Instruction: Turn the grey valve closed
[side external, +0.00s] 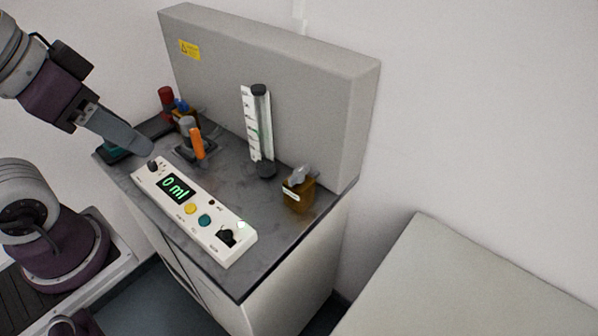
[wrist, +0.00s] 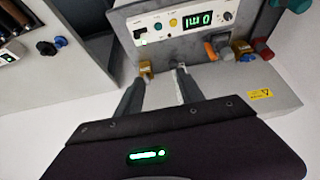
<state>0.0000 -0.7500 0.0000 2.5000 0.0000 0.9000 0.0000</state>
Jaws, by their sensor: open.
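My gripper (side external: 145,144) is open and empty, held above the left end of the bench in the side view. In the wrist view its two fingers (wrist: 158,82) are spread apart with nothing between them. A grey fitting with an orange lever (side external: 197,143) stands on the bench just right of the fingertips, apart from them. The orange lever also shows in the wrist view (wrist: 210,51). An amber bottle (side external: 297,197) at the right carries a grey, handle-like top (side external: 299,174). I cannot tell which grey part is the valve.
A white control box (side external: 172,209) reading "0 ml" lies along the bench front. A graduated column (side external: 256,125) stands before the grey back panel (side external: 300,90). Red (side external: 166,96) and other small containers crowd the back left. Bare bench (side external: 235,192) lies between box and column.

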